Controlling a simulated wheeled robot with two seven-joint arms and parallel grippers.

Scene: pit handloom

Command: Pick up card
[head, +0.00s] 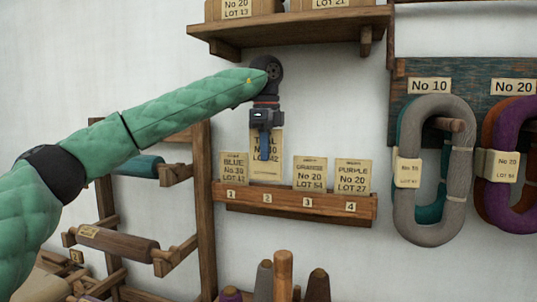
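My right gripper is not in view.
The wooden card rack (290,203) is on the wall. A shelf (290,30) with more labelled things is above. Yarn hanks (404,210) hang on pegs at the right. A wooden frame with rollers (118,243) is at the left, and cones (318,285) stand below.

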